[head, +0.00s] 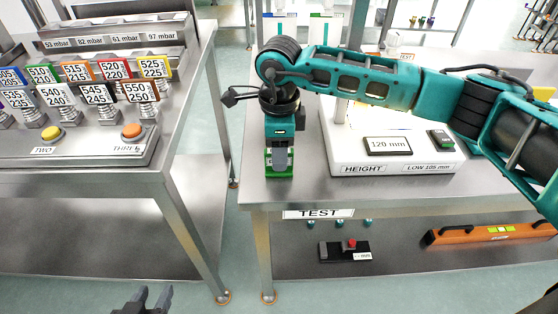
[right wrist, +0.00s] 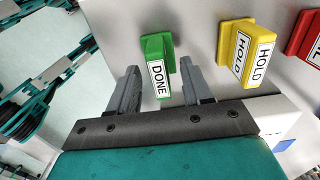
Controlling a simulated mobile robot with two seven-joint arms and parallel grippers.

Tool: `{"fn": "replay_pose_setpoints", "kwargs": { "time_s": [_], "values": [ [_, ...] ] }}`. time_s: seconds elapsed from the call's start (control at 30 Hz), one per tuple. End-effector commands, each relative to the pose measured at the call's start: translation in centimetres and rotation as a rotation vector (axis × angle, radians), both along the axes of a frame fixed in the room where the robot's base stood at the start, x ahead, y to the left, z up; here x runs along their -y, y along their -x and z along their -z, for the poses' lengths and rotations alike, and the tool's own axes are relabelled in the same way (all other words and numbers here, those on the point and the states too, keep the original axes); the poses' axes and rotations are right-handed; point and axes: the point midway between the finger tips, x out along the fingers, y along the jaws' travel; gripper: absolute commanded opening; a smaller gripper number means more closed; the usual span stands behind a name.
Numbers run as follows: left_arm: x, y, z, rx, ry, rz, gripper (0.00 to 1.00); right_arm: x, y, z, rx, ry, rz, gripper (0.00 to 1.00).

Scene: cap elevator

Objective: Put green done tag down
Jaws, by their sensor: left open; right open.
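The green DONE tag (right wrist: 158,66) stands on the grey metal table top. In the right wrist view it lies between the two fingertips of my right gripper (right wrist: 160,72), which is open with a gap visible beside the tag. In the head view my right gripper (head: 279,160) points down at the left part of the test table, and green parts of the tag (head: 279,175) show around its fingers. My left gripper (head: 145,300) is open and empty, low at the bottom edge of the head view, away from the tables.
A yellow HOLD tag (right wrist: 252,52) and a red tag (right wrist: 304,36) stand right of the green one in the wrist view. A white height gauge (head: 340,158) reading 120 mm stands right of my right gripper. A rack of numbered caps (head: 160,150) is at left.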

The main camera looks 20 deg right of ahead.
Motion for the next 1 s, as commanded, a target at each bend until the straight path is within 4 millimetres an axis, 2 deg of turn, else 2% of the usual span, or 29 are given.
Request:
{"fn": "replay_pose_setpoints", "kwargs": {
  "time_s": [0.07,0.27,0.77,1.0],
  "values": [
    [0.01,-0.01,0.01,0.0,0.0,0.0,0.43,-0.04,0.03,0.6,-0.001,0.0,-0.001,0.49],
    [0.04,-0.02,-0.01,0.0,0.001,0.001,0.43,-0.06,0.0,0.59,0.0,-0.001,-0.001,0.48],
    [0.05,-0.04,-0.04,0.001,0.0,0.001,0.43,-0.07,0.0,0.53,0.001,-0.001,-0.001,0.0],
    [0.05,-0.05,-0.05,0.001,0.0,0.001,0.43,-0.07,-0.01,0.52,0.002,-0.002,-0.001,0.0]
  ]
}}
